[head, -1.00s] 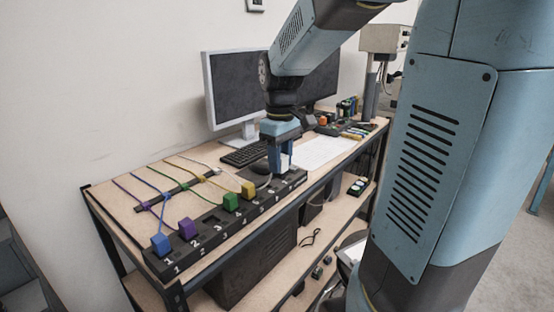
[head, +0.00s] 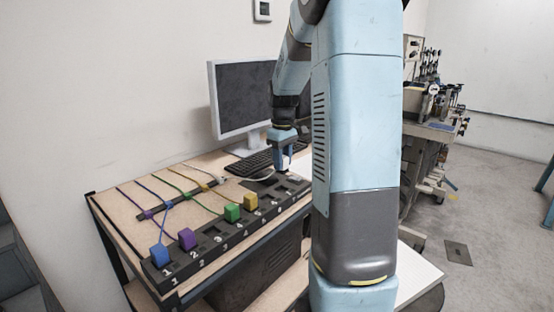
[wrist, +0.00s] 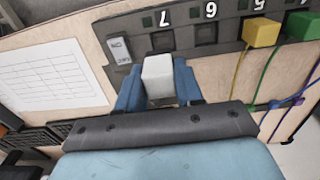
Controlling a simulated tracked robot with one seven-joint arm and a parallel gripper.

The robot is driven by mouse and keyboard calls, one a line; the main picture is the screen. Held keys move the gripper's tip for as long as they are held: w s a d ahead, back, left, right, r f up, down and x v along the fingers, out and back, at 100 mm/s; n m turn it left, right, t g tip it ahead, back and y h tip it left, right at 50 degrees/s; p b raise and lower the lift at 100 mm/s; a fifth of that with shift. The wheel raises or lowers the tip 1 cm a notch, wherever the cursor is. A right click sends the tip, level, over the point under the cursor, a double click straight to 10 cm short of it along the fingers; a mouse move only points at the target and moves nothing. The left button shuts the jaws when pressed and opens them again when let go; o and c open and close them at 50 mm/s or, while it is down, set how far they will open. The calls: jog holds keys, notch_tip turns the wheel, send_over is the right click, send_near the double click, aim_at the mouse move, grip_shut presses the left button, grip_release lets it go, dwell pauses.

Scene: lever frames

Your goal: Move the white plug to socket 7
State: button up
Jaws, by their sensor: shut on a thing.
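The white plug (wrist: 158,78) is between the fingers of my gripper (wrist: 158,90), which is shut on it. In the wrist view the plug is just below socket 7 (wrist: 163,41), apart from it or above it; the exact height is hard to tell. Socket 7 looks empty. In the head view my gripper (head: 284,155) points down over the far end of the black socket strip (head: 205,262), and the plug shows only as a small pale patch.
A blue plug (head: 160,255), a purple plug (head: 187,239), a green plug (head: 232,212) and a yellow plug (head: 250,201) stand in the strip. Socket 6 (wrist: 206,33) is empty. A rocker switch (wrist: 119,50) sits beyond socket 7. A keyboard (head: 249,163) and monitor (head: 243,98) are behind.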

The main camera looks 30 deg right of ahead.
aim_at(281, 172)
jog(key=shift+a+f, duration=0.2)
jog(key=shift+f, duration=0.65)
jog(key=shift+w+f, duration=0.1)
jog(key=shift+f, duration=1.8)
jog(key=shift+s, duration=0.2)
jog(key=shift+f, duration=0.8)
dwell(1.1)
jog(key=o, duration=1.1)
jog(key=shift+o, duration=0.5)
